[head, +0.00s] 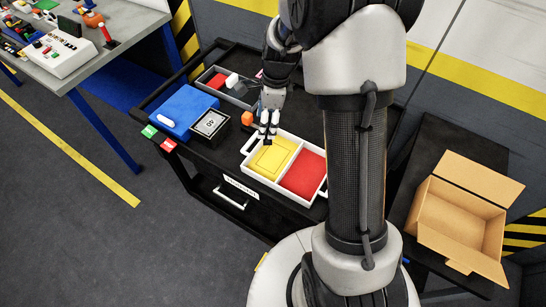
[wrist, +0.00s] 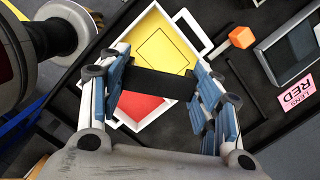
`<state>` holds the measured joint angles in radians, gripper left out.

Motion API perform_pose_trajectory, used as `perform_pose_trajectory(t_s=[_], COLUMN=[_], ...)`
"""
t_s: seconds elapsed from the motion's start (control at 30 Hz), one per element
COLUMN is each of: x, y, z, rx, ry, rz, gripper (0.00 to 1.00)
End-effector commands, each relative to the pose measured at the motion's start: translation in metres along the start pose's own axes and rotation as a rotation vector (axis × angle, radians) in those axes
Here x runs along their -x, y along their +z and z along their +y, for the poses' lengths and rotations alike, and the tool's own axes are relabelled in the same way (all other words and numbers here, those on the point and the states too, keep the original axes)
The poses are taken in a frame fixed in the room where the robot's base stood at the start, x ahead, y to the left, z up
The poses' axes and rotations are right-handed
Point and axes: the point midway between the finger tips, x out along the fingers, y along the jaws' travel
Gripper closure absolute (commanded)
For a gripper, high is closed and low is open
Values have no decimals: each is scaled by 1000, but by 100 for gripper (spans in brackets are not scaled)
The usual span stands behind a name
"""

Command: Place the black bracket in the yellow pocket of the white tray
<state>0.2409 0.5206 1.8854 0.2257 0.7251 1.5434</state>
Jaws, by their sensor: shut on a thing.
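My gripper (head: 268,127) is shut on the black bracket (wrist: 162,84), which spans between its blue-padded fingers in the wrist view. In the head view the bracket (head: 267,141) is a small dark piece below the fingertips. The white tray (head: 326,157) lies on the black cart, with a yellow pocket (head: 270,158) on the left and a red pocket (head: 303,175) on the right. The bracket appears over the far edge of the yellow pocket in the head view; its height above it is unclear. In the wrist view it covers the middle of the tray.
An orange cube (head: 247,118) stands just behind the tray. A divided bin (head: 226,88) sits at the back. An open cardboard box (head: 460,215) stands at right.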

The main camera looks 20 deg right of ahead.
Motion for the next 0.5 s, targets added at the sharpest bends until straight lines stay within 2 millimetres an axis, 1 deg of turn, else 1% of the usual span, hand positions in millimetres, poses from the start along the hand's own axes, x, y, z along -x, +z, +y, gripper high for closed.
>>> perform_pose_trajectory(t_s=[0.03,0.1,0.2,0.3,0.4,0.47,0.5], x=[2,4,6,8,7,3,-3], y=[-4,-9,-14,-18,-20,-22,-23], z=[-4,-10,-16,-20,-22,-22,-22], rx=[-104,-245,-405,-513,-574,-592,-598], ry=[-18,-39,-62,-78,-87,-88,-87], rz=[0,0,0,0,1,2,2], gripper=[68,68,68,68,68,68,68])
